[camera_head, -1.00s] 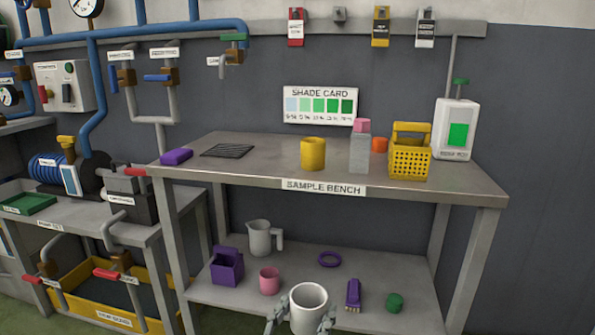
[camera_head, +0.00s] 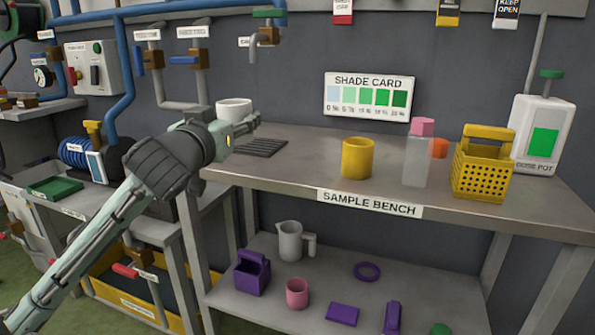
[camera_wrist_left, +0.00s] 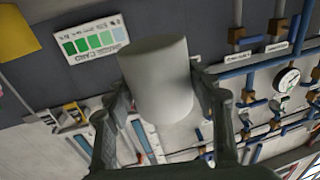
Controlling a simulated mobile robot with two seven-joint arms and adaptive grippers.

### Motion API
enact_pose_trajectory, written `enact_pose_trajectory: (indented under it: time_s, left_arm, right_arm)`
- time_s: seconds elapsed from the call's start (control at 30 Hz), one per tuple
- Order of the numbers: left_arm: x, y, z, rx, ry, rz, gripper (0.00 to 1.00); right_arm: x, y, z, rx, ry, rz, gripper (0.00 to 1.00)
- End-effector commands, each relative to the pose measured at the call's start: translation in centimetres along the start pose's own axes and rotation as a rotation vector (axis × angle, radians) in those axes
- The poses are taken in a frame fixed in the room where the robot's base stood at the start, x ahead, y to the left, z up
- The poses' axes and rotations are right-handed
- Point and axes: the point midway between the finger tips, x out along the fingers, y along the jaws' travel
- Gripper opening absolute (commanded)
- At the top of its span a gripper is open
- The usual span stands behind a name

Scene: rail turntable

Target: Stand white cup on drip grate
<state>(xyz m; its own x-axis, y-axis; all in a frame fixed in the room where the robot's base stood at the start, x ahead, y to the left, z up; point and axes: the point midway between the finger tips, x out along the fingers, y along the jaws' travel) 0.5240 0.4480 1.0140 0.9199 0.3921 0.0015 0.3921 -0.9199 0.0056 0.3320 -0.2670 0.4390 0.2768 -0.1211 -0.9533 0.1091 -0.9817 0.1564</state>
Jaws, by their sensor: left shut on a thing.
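The white cup (camera_head: 235,107) is held upright by my left gripper (camera_head: 246,124), above the left end of the sample bench. The gripper's fingers lie on either side of the cup, and its lower part is hidden behind them. In the left wrist view the white cup (camera_wrist_left: 157,80) sits between the two fingers (camera_wrist_left: 160,97). The dark slotted drip grate (camera_head: 262,147) lies flat on the bench, just right of and below the cup in the head view. Nothing is seen standing on the grate. My right gripper is not in view.
On the bench (camera_head: 300,158) stand a yellow cup (camera_head: 357,158), a pink-capped bottle (camera_head: 417,160), an orange item (camera_head: 439,148), a yellow basket (camera_head: 484,165) and a dose pot (camera_head: 540,137). Valve pipes (camera_head: 265,38) hang above the grate. The lower shelf (camera_head: 330,292) holds several items.

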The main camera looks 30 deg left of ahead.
Motion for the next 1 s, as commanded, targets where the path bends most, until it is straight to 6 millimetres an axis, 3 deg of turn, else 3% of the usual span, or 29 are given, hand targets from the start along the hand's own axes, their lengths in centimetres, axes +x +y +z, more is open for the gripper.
enact_pose_trajectory:
  time_s: [0.13, 0.53, 1.0]
  left_arm:
    - [-0.5, -0.4, -1.8, 0.007, 0.000, -0.005, 0.26]
    - [-0.3, -0.1, -1.6, 0.006, -0.003, -0.006, 0.26]
    - [2.9, 8.2, 3.7, 0.003, -0.003, -0.005, 0.26]
  right_arm:
    - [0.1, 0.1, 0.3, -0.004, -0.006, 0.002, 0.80]
    - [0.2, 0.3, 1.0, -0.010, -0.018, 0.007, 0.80]
    - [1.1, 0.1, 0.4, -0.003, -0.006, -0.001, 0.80]
